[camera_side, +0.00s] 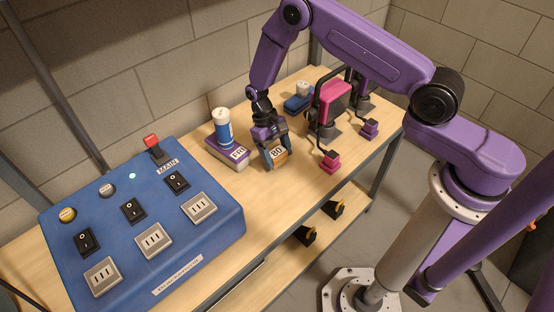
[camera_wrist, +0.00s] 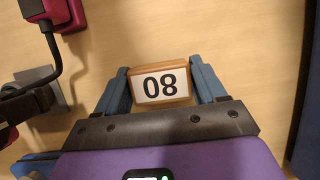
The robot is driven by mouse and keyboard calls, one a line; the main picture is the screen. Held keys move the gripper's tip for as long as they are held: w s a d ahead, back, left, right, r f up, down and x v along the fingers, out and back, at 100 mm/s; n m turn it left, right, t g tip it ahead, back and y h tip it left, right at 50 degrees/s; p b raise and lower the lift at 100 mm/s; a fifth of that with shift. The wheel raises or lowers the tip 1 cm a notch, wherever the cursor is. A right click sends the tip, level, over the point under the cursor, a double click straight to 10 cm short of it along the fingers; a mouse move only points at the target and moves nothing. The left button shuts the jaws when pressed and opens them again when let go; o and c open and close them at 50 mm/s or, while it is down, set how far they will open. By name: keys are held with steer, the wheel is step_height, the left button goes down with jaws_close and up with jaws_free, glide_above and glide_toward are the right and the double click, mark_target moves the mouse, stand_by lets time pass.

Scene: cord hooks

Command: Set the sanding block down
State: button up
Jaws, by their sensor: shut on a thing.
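The sanding block (camera_side: 280,155) is a small tan-orange block with a white label reading 80. In the wrist view the sanding block (camera_wrist: 160,87) sits between the blue fingers, with its label upside down. My gripper (camera_side: 274,158) points down over the wooden bench and is shut on the block, one finger at each end. The block is at or just above the bench top; I cannot tell if its underside touches. The fingers hide its ends.
A blue switch panel (camera_side: 140,225) fills the bench's left. A purple box (camera_side: 226,153) carrying a blue-and-white can (camera_side: 223,128) stands just left of my gripper. Right are a magenta device (camera_side: 331,100), dark cords and magenta plugs (camera_side: 330,163). Bare bench lies in front.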

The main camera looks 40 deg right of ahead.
mark_target(277, 160)
steer(key=shift+f, duration=1.55)
steer(key=shift+f, duration=0.15)
steer(key=o, duration=1.1)
steer(key=v, duration=1.2)
steer(key=shift+r, duration=0.3)
